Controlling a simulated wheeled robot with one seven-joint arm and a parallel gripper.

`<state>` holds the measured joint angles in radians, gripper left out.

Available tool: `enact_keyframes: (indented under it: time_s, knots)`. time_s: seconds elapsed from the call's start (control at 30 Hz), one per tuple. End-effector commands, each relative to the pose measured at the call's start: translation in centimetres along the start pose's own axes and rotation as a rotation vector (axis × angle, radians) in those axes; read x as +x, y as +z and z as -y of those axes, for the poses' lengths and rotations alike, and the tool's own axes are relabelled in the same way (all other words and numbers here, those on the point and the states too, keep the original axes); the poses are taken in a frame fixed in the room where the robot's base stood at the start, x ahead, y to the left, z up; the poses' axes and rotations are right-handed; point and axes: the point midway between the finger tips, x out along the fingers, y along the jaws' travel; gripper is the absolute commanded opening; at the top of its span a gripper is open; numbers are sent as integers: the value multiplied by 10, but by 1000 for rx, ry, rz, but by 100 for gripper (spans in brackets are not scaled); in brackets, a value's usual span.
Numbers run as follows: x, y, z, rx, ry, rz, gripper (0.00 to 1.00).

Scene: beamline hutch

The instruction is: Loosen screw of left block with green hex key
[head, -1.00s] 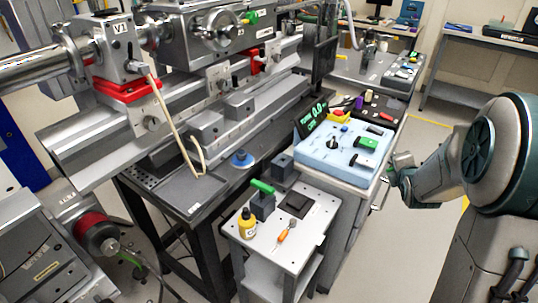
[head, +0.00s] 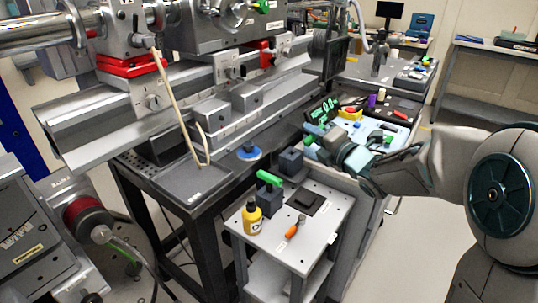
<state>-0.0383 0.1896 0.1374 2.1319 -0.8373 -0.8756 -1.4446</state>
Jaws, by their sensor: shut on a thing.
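My gripper (head: 328,145) is in the head view, reaching left over the blue tray. A small green part, which looks like the handle of the green hex key (head: 309,141), shows at its tip. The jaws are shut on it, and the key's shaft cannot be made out. Two grey blocks sit on the long metal rail: the left block (head: 211,112) and the right block (head: 246,97). My gripper is apart from both, to their right. The left block's screw is too small to make out.
A small cart (head: 268,243) holds a green-handled piece (head: 269,179) on a dark block, a yellow bottle (head: 252,216) and an orange screwdriver (head: 295,228). The blue tray (head: 400,134) holds several tools. A pale rod (head: 175,85) slants down before the rail.

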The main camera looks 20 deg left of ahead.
Motion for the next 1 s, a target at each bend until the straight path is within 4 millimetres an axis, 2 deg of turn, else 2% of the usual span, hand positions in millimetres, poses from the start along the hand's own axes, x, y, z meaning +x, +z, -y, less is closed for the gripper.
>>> enact_keyframes:
  time_s: [0.03,0.1,0.2,0.3,0.53,1.0]
  knots:
    - [6,-21,-5,-2,49,-49,0]
    - [11,-41,-18,0,104,-107,0]
    - [14,-62,-33,6,161,-171,0]
    - [14,-74,-42,9,191,-207,0]
    - [23,-82,-50,12,205,-226,0]
    - [64,-96,-59,13,204,-223,0]
